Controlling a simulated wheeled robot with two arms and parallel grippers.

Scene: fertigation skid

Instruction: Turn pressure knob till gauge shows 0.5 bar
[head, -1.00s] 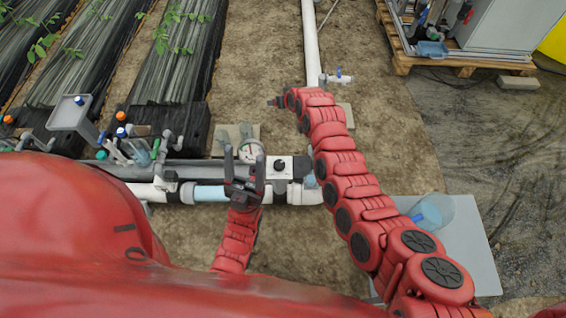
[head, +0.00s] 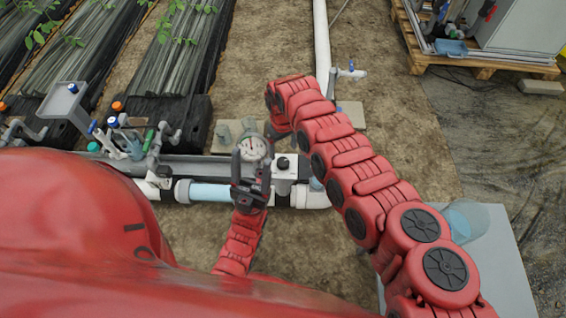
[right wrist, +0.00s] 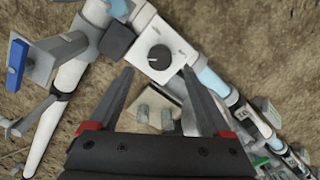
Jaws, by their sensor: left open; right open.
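The pressure knob (head: 283,163) is a black dial on a white block on the pipe. In the right wrist view the knob (right wrist: 155,58) carries a light pointer mark. The round white gauge (head: 253,148) stands just left of the knob; its needle is too small to read. My right gripper (right wrist: 157,70) is open and empty, with its fingertips spread on either side of the knob's line of view, apart from it. In the head view its arm mostly hides it. My left gripper (head: 250,168) is open in front of the gauge, holding nothing visible.
The grey and white pipe run (head: 210,192) crosses below the gauge. A blue-handled valve (head: 350,70) stands on the upright pipe behind my right arm. A clear container (head: 470,218) stands on a grey board (head: 505,265) at right. Bare soil lies between.

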